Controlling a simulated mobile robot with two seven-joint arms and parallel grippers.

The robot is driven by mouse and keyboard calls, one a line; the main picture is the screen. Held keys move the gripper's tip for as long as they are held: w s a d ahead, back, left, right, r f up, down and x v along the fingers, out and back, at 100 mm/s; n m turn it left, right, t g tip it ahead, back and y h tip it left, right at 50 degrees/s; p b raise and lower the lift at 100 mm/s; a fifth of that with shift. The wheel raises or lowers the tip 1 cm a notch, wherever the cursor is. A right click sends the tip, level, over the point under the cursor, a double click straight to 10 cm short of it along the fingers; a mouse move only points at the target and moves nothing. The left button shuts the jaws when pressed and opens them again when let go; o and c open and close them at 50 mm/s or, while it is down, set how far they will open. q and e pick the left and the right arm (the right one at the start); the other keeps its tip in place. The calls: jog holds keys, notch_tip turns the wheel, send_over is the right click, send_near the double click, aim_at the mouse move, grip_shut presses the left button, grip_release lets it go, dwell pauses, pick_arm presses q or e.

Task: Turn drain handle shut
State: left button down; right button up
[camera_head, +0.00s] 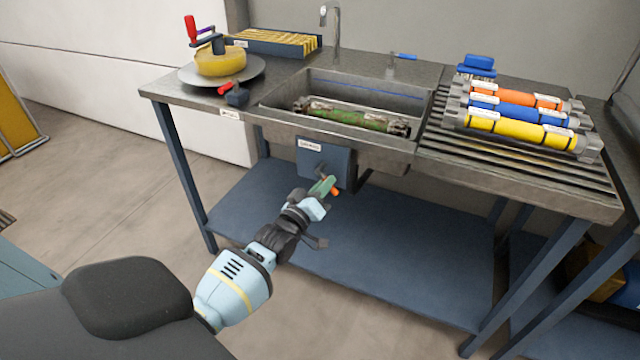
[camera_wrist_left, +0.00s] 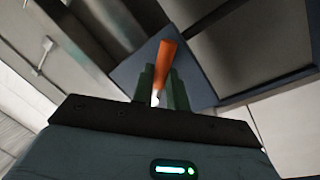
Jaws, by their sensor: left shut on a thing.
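The drain handle has an orange grip (camera_head: 334,192) and sits at the blue drain box (camera_head: 318,165) under the front of the sink. My left gripper (camera_head: 323,187) reaches it from the lower left. In the left wrist view the orange handle (camera_wrist_left: 165,62) stands between the two green fingers (camera_wrist_left: 160,88), which are shut on it. The fingers hide part of the handle and its pivot in the head view. My right gripper is not in view.
Orange, blue and yellow cylinders (camera_head: 515,130) lie on the slatted rack at the right. A faucet (camera_head: 331,22) rises behind the sink. The blue lower shelf (camera_head: 400,255) is mostly clear.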

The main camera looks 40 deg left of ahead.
pick_arm(q)
jog(key=n, duration=0.2)
jog(key=n+y, duration=0.1)
jog(key=n, duration=0.1)
jog(key=d+r+n, duration=0.1)
jog(key=n, duration=0.1)
jog(key=shift+w+r+n+y+p, duration=0.1)
jog(key=shift+w+n+y+p, duration=0.05)
jog(key=shift+n+y+p, duration=0.2)
jog(key=shift+d+r+n+y, duration=0.1)
jog(key=shift+r+n+y, duration=0.1)
jog(key=shift+n, duration=0.7)
jog(key=shift+d+r+n+y, duration=0.1)
jog(key=shift+r+n+y, duration=0.15)
jog(key=shift+n, duration=0.6)
jog(key=shift+d+r+n+y, duration=0.1)
jog(key=shift+r+n+y, duration=0.1)
jog(key=shift+n, duration=0.7)
jog(key=c, duration=1.4)
grip_release()
jog(key=p+v, duration=0.1)
jog(key=v, duration=0.6)
jog(key=shift+s+f, duration=0.15)
jog(key=shift+s, duration=0.2)
